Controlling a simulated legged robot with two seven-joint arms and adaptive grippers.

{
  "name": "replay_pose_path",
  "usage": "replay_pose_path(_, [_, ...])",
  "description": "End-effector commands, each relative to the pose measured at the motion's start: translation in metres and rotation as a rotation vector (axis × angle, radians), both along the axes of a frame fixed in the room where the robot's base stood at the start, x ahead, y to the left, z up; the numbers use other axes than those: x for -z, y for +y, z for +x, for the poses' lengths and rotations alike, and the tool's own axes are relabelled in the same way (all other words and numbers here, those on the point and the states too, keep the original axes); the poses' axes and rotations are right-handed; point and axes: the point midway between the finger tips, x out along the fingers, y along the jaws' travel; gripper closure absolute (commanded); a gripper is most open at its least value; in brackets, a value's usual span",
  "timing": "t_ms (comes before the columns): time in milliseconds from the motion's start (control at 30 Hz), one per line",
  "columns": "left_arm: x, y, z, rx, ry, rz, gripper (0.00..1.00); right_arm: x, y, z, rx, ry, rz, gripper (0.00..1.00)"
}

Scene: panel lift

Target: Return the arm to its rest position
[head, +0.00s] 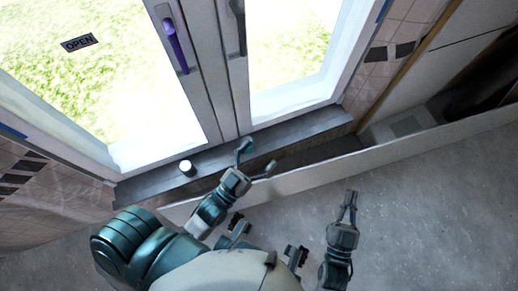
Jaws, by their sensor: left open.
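My left arm comes in from the left, and its gripper (258,157) is open and empty, with its two fingers spread apart. In the picture it lies over the upper edge of a long pale panel (400,157), beneath the window. I cannot tell whether it touches the panel. My right gripper (350,197) is lower right, in front of the panel and over the grey floor, with nothing visible in it. Its two fingers look close together from this angle, so how far they are open is unclear.
A double window (235,65) with purple (176,46) and dark (239,25) handles and an OPEN sign (79,43) fills the back. A small white cylinder (187,168) stands on the dark sill (150,187). The grey floor (440,215) is clear at right.

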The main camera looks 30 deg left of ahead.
Motion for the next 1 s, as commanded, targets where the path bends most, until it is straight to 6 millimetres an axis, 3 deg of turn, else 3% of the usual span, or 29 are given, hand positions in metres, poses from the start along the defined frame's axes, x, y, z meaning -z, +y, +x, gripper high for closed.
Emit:
replay_pose_path(400, [0.002,-0.001,0.001,0.002,0.007,0.007,0.14,-0.003,-0.001,0.0,0.001,-0.005,-0.002,1.0])
replay_pose_path(467, [0.007,-0.002,0.003,0.003,0.034,0.017,0.14,0.004,0.0,0.003,0.0,0.024,-0.012,1.0])
replay_pose_path(533, [0.025,-0.004,0.009,0.006,0.111,0.043,0.14,0.021,0.002,0.009,-0.002,0.101,-0.039,1.0])
replay_pose_path(567, [0.037,-0.005,0.012,0.007,0.16,0.06,0.14,0.034,0.003,0.012,-0.002,0.152,-0.056,1.0])
replay_pose_path(667, [0.099,-0.003,0.017,0.008,0.399,0.135,0.14,0.095,0.001,0.016,-0.003,0.391,-0.131,1.0])
replay_pose_path(767, [0.177,0.007,-0.002,0.007,0.703,0.221,0.14,0.174,-0.009,-0.003,-0.002,0.696,-0.218,1.0])
replay_pose_path(800, [0.208,0.014,-0.017,0.006,0.825,0.253,0.14,0.205,-0.016,-0.017,0.0,0.819,-0.25,1.0])
replay_pose_path(900, [0.272,0.033,-0.066,0.002,1.114,0.323,0.14,0.269,-0.035,-0.067,0.004,1.107,-0.32,1.0])
replay_pose_path(1000, [0.315,0.051,-0.121,0.0,1.354,0.375,0.14,0.312,-0.053,-0.122,0.007,1.347,-0.373,1.0])
